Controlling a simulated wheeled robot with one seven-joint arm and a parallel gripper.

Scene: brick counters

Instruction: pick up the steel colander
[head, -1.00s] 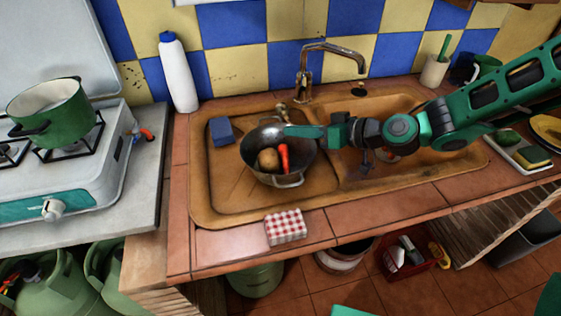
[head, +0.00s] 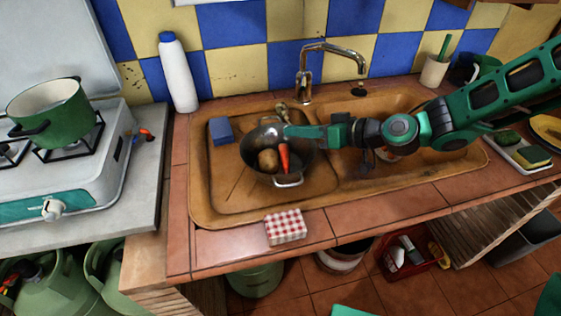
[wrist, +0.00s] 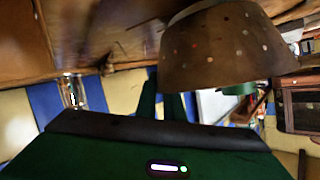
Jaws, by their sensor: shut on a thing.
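The steel colander (head: 262,140) is at the left basin of the sink, with a potato (head: 268,160) and a carrot (head: 284,157) in it. My gripper (head: 296,131) reaches in from the right and is shut on the colander's right rim. In the wrist view the colander's perforated side (wrist: 215,50) fills the upper middle, beside my fingers (wrist: 165,102). I cannot tell whether its base touches the basin.
The brown sink (head: 225,205) has a faucet (head: 318,60) behind it. A blue sponge (head: 221,130) lies left of the colander, a checkered box (head: 285,227) in front. A white bottle (head: 178,75) stands behind left. A green pot (head: 52,108) sits on the stove.

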